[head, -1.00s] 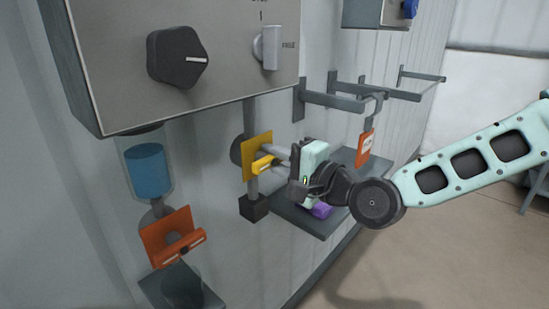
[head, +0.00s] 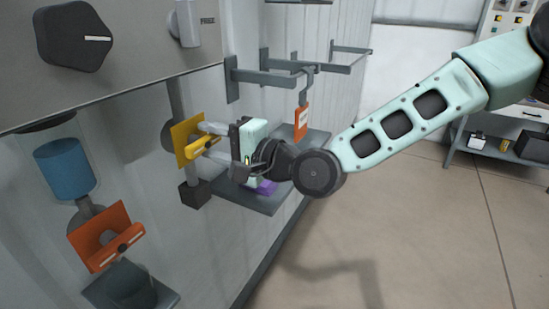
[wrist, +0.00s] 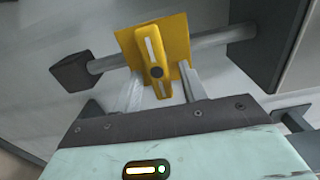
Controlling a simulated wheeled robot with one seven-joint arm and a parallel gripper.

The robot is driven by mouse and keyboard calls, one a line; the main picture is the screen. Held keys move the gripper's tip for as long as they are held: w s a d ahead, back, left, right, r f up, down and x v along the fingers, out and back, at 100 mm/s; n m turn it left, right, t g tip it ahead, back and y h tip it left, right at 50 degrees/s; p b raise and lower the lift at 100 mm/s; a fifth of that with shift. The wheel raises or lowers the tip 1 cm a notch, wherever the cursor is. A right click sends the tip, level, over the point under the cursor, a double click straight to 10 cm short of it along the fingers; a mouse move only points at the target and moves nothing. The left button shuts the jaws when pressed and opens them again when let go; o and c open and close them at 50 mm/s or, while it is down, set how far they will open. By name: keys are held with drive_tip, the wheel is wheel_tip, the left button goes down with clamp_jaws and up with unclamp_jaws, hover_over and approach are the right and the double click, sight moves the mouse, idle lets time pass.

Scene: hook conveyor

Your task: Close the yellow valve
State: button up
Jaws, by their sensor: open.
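The yellow valve has a square yellow plate (head: 183,131) and a yellow bar handle (head: 203,147) with a pale stripe, mounted on a grey vertical pipe (head: 177,98). The handle lies across the pipe's line; it also shows in the wrist view (wrist: 150,48). My gripper (head: 209,139) is open in front of the valve, its two pale fingers pointing at the plate. In the wrist view my gripper (wrist: 161,80) has one finger on each side of the handle's near end. I cannot tell whether either finger touches the handle.
A panel with a black knob (head: 75,37) overhangs the valve. An orange valve (head: 107,238) sits lower left under a blue cylinder (head: 64,168). A grey shelf (head: 262,204) with a purple object (head: 266,187) lies below my gripper. An orange tag (head: 301,122) hangs behind. Floor at right is open.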

drive_tip(key=b+v, duration=0.1)
drive_tip(key=v, duration=1.5)
drive_tip(key=shift+b, duration=0.4)
drive_tip(key=shift+f, duration=0.15)
drive_tip(key=s+d+f+n+g+h, duration=0.2)
drive_tip(key=s+f+n+h, duration=0.25)
drive_tip(key=f, duration=0.25)
drive_tip(key=s+d+f+n+g+h, duration=0.25)
drive_tip(key=f+h, duration=0.25)
drive_tip(key=f, duration=0.3)
drive_tip(key=s+d+r+n+g+h, duration=0.1)
drive_tip(key=s+d+r+n+h, duration=0.1)
drive_tip(key=s+d, duration=0.3)
drive_tip(key=s+d+r+n+g+h, duration=0.1)
drive_tip(key=s+d+r+n+h, duration=0.1)
drive_tip(key=s+d+n+h, duration=0.1)
drive_tip(key=s+d+h, duration=0.1)
drive_tip(key=s+d, duration=0.1)
drive_tip(key=shift+s+d+r, duration=0.3)
drive_tip(key=shift+d, duration=0.1)
